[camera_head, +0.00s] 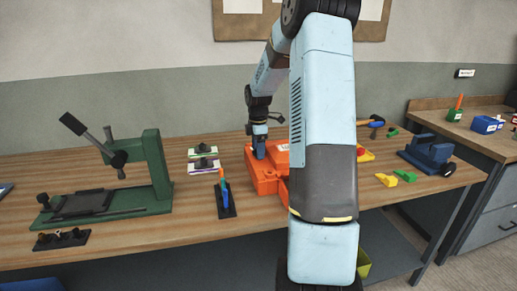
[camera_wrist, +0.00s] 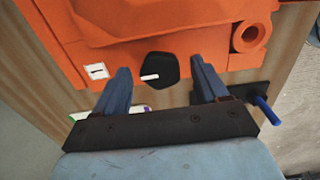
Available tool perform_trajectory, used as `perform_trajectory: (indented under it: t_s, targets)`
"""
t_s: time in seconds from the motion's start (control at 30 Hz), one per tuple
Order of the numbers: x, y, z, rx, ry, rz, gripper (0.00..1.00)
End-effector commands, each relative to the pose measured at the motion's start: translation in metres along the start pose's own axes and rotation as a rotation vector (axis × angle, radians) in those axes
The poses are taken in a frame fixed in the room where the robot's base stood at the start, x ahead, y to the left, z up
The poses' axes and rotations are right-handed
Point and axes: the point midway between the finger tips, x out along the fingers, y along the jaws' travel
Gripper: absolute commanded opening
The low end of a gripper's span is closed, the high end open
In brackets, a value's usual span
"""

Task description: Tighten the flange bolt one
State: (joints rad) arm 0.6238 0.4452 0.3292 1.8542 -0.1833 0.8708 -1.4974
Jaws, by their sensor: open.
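The orange mould (camera_head: 265,180) sits on the wooden bench, partly hidden behind my arm. In the wrist view its orange flange (camera_wrist: 120,55) carries a black hexagonal bolt head (camera_wrist: 159,72) with a white mark. A small white label (camera_wrist: 96,71) with a dark dash is left of the bolt. My gripper (camera_wrist: 160,67) is open, with a blue finger on each side of the bolt head and visible gaps between. I cannot tell how far the fingertips are above the flange. In the head view my gripper (camera_head: 258,150) points down at the mould's left part.
A green press (camera_head: 155,170) stands at left. A black stand with coloured tools (camera_head: 225,195) is just left of the mould. White-topped pieces (camera_head: 203,158) lie behind it. A blue vise (camera_head: 428,153) and yellow and green pieces (camera_head: 386,180) are at right. An orange tube end (camera_wrist: 249,36) sticks out near the bolt.

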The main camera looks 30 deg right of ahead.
Motion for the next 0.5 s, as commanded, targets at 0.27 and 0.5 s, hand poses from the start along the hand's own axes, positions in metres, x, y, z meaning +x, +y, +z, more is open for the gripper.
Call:
perform_trajectory:
  t_s: [0.27,0.5]
  targets:
    - [0.0002,-0.0001,0.0003,0.001,0.0,0.0,0.68]
    - [0.0001,-0.0001,0.0005,0.001,0.0,0.0,0.45]
